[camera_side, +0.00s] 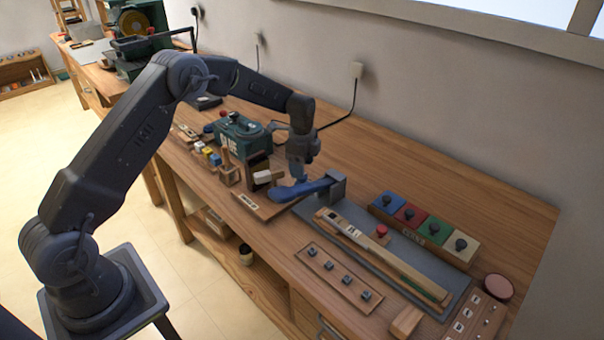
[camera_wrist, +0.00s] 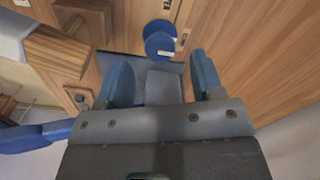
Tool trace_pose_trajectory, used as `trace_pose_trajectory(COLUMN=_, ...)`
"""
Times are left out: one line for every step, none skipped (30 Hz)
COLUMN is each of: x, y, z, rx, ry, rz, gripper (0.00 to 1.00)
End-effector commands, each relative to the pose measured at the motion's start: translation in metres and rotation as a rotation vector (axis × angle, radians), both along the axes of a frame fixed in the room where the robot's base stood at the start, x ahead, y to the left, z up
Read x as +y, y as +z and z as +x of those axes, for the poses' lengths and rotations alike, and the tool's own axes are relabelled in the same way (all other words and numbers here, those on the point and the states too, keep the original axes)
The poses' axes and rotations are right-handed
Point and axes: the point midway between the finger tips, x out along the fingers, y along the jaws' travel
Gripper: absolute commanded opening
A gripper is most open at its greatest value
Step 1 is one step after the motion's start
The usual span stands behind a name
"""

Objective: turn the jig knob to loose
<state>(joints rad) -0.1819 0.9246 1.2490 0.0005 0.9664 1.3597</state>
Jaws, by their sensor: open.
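A long wooden jig (camera_side: 385,256) lies on a grey mat, with a small red knob (camera_side: 381,230) near its middle. I cannot read any loose or tight marking on it. My gripper (camera_side: 301,182) is low over the bench, left of the jig and apart from the red knob. A blue handle-like part (camera_side: 318,186) shows beside it, reaching to a grey block (camera_side: 337,184). In the wrist view my gripper (camera_wrist: 162,80) has its two blue fingers apart, with a grey surface between them. Blue discs (camera_wrist: 159,40) show beyond the fingers; the red knob is not seen there.
A box with coloured squares and black knobs (camera_side: 424,229) stands behind the jig. A wooden strip with several dark buttons (camera_side: 340,277) lies in front. A green machine (camera_side: 243,137) stands left of my gripper. The bench's back right (camera_side: 480,195) is clear.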

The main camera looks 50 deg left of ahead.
Motion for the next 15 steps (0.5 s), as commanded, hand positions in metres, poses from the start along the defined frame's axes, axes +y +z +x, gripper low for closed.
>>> trace_pose_trajectory(x=0.0, y=-0.009, z=-0.001, rx=0.003, ry=0.0, rz=0.0, gripper=0.61)
trace_pose_trajectory(x=0.0, y=-0.013, z=-0.001, rx=0.003, ry=0.0, rz=0.0, gripper=0.61)
trace_pose_trajectory(x=0.0, y=-0.018, z=0.0, rx=0.001, ry=0.0, rz=0.0, gripper=0.61)
trace_pose_trajectory(x=0.0, y=-0.021, z=0.0, rx=0.001, ry=0.001, rz=0.0, gripper=0.61)
trace_pose_trajectory(x=0.0, y=-0.024, z=0.0, rx=0.001, ry=0.001, rz=0.0, gripper=0.61)
trace_pose_trajectory(x=0.0, y=-0.027, z=0.0, rx=0.001, ry=0.001, rz=0.0, gripper=0.61)
trace_pose_trajectory(x=0.0, y=-0.029, z=0.0, rx=0.0, ry=0.001, rz=0.0, gripper=0.61)
trace_pose_trajectory(x=0.0, y=-0.031, z=0.0, rx=0.0, ry=0.001, rz=0.0, gripper=0.61)
trace_pose_trajectory(x=0.0, y=-0.032, z=0.0, rx=-0.001, ry=0.001, rz=0.0, gripper=0.61)
trace_pose_trajectory(x=0.0, y=-0.033, z=0.0, rx=-0.002, ry=0.001, rz=0.001, gripper=0.61)
trace_pose_trajectory(x=0.0, y=-0.033, z=0.0, rx=-0.002, ry=0.001, rz=0.001, gripper=0.61)
trace_pose_trajectory(x=0.0, y=-0.033, z=0.0, rx=-0.002, ry=0.001, rz=0.001, gripper=0.61)
trace_pose_trajectory(x=0.0, y=-0.033, z=0.0, rx=-0.002, ry=0.001, rz=0.001, gripper=0.61)
trace_pose_trajectory(x=0.0, y=-0.033, z=0.0, rx=-0.002, ry=0.001, rz=0.001, gripper=0.61)
trace_pose_trajectory(x=0.0, y=-0.033, z=0.0, rx=-0.002, ry=0.001, rz=0.001, gripper=0.61)
